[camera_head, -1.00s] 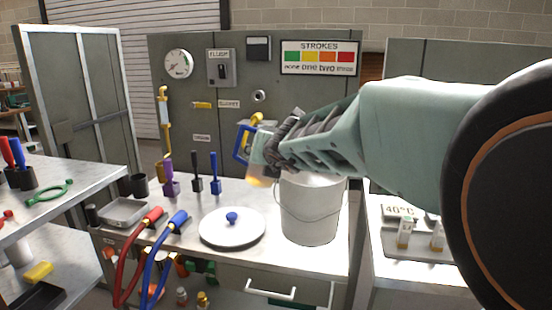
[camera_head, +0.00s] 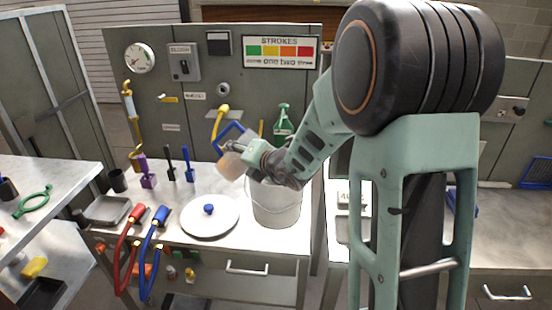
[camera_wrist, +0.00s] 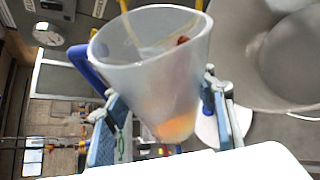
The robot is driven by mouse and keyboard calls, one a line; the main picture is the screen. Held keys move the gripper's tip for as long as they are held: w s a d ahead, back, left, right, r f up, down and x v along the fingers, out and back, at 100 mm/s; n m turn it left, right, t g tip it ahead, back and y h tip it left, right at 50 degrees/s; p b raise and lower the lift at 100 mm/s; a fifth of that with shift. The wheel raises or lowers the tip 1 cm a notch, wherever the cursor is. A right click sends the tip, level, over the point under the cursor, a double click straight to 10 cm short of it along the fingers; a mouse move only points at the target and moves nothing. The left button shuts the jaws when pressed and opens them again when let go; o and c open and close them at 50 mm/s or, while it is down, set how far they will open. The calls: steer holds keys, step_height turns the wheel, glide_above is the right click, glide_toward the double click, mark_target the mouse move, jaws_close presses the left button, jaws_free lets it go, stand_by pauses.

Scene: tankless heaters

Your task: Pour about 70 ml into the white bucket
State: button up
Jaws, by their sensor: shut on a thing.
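The white bucket (camera_head: 277,205) stands upright on the metal bench, with a wire handle on its side. Its open mouth also shows in the wrist view (camera_wrist: 235,65). My gripper (camera_head: 246,158) is shut on a translucent jug (camera_head: 231,166), held just left of and above the bucket's rim. In the wrist view, the jug (camera_wrist: 150,70) sits between both fingers, with a little amber liquid (camera_wrist: 177,128) at its bottom. A blue handle (camera_wrist: 86,66) shows beside the jug. No stream of liquid shows. The inside of the bucket is hidden in the head view.
A round white lid (camera_head: 209,222) with a blue knob lies left of the bucket. Red (camera_head: 133,222) and blue (camera_head: 152,232) hoses hang at the front edge. A yellow tap (camera_head: 221,113), gauge (camera_head: 139,57) and strokes sign (camera_head: 281,50) are on the panel behind.

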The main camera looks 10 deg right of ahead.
steer(key=shift+y+p, duration=0.3)
steer(key=shift+p, duration=0.15)
steer(key=shift+r+m+y+p, duration=0.4)
steer(key=shift+r+m+p, duration=0.3)
steer(key=shift+p, duration=0.75)
steer(key=shift+f+m+p, duration=0.2)
steer(key=shift+m+p, duration=0.2)
steer(key=shift+m, duration=0.1)
stand_by(1.3)
steer(key=shift+a, duration=0.1)
